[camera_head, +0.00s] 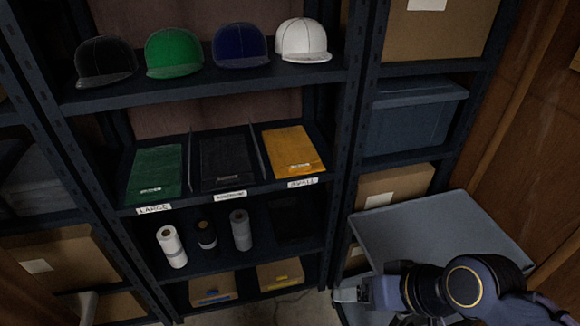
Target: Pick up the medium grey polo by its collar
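A dark grey, nearly black folded polo (227,160) lies in the middle section of the shelf, above a label that seems to read medium. Its collar cannot be made out. A green folded polo (155,173) lies to its left above a label reading large. A yellow one (292,150) lies to its right above a label reading small. My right gripper (345,293) is at the lower right, below and right of the polos and well apart from them. Whether its fingers are open is unclear.
Thin dividers separate the polos. Several caps (165,52) stand on the shelf above; rolls (172,246) stand below. A shelf upright (345,150) stands right of the polos. A grey flat surface (430,232) lies beside my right arm. A pale object (88,305) is at lower left.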

